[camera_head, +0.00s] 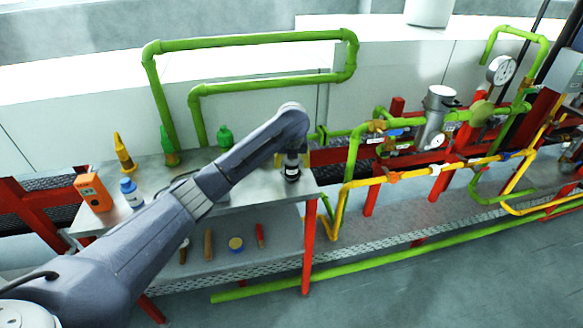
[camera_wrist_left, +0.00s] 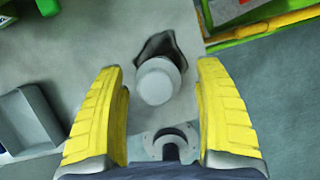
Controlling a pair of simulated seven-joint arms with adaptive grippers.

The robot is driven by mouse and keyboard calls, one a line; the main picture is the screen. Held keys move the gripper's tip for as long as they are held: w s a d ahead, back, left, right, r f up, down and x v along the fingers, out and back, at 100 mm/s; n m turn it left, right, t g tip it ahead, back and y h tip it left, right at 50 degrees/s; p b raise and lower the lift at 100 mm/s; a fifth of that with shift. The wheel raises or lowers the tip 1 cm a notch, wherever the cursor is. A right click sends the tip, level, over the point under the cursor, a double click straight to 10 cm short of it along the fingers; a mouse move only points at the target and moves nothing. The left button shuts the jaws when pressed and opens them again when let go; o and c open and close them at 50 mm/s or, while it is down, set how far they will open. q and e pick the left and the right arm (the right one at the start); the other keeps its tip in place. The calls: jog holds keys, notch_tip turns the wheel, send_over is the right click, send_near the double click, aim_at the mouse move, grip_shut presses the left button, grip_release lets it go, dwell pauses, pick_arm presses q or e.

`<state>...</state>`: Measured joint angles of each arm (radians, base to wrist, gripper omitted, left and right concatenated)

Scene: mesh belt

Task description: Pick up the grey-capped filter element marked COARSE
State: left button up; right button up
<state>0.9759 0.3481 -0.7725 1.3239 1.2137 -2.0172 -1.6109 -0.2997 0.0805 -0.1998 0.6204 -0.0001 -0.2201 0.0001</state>
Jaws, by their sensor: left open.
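A filter element (camera_head: 291,173) with a dark body and a white label stands near the right end of the grey workbench (camera_head: 255,193). Its label is too small to read. In the left wrist view its pale grey round cap (camera_wrist_left: 158,80) is seen from above, ahead of and between the fingertips. My left gripper (camera_head: 292,160) is open, with yellow fingers pointing down around the top of the element. It also shows in the left wrist view (camera_wrist_left: 158,75), with a gap on each side of the cap. My right gripper is in neither view.
A grey tray-like object (camera_wrist_left: 28,120) shows left in the wrist view. Green and yellow pipes (camera_head: 345,200) run just right of the bench.

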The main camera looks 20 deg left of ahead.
aim_at(291, 168)
pick_arm(q)
jog(key=shift+x, duration=2.55)
jog(key=shift+s, duration=0.15)
jog(key=shift+c, duration=0.5)
jog(key=c, duration=1.2)
